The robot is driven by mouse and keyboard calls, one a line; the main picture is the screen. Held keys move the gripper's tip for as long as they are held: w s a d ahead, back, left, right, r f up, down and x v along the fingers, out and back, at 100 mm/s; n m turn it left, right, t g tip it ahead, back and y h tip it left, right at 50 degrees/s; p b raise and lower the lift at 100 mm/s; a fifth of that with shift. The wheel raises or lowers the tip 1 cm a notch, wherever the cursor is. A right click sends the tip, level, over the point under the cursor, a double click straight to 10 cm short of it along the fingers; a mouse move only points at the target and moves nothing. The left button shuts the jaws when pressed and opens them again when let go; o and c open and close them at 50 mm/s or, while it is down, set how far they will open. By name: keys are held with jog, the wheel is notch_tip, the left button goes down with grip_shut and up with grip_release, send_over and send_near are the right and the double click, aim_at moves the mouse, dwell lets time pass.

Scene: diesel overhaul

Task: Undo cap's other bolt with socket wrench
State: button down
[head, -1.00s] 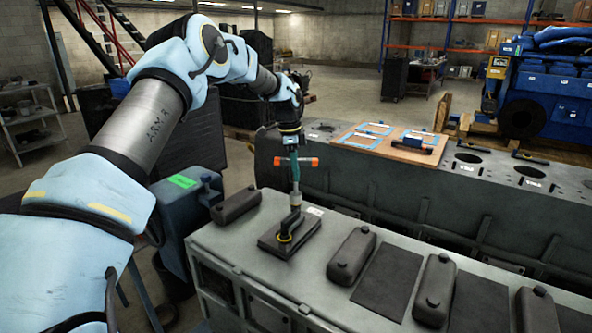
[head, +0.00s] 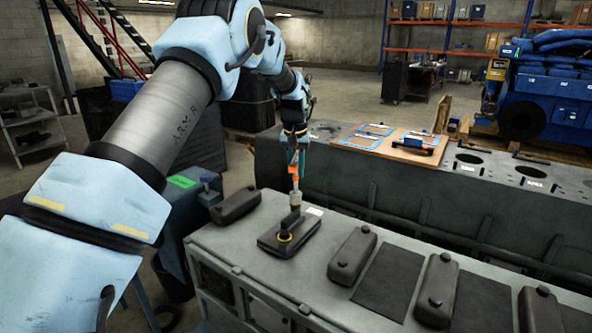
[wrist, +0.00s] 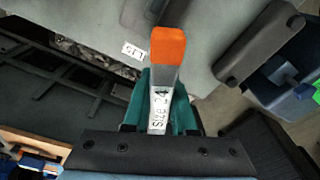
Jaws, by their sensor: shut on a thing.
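A dark cap (head: 303,243) lies on the grey engine block's top, with a yellow ring (head: 285,237) around a dark fitting near its front. My gripper (head: 295,157) is above it, shut on the socket wrench (head: 295,182). The wrench hangs upright, its pale socket low over the dark fitting; I cannot tell whether it is seated on a bolt. In the wrist view the wrench's orange-ended bar (wrist: 167,50), marked "SIZE 24", points away from the teal fingers.
More dark covers stand on the block, one to the left (head: 236,205) and one to the right (head: 352,255), close beside the cap. A second long block behind carries a wooden board (head: 400,152) with blue-framed items. A blue container (head: 185,240) stands at left.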

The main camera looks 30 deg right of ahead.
jog(key=n+y+p, duration=0.1)
jog(key=n+p, duration=0.1)
jog(key=n, duration=0.5)
jog(key=shift+r, duration=0.2)
jog(key=n, duration=0.4)
jog(key=shift+f+n+y, duration=0.15)
jog(key=shift+n+y, duration=0.15)
jog(key=shift+n, duration=0.1)
jog(key=n, duration=0.4)
jog(key=shift+n, duration=0.3)
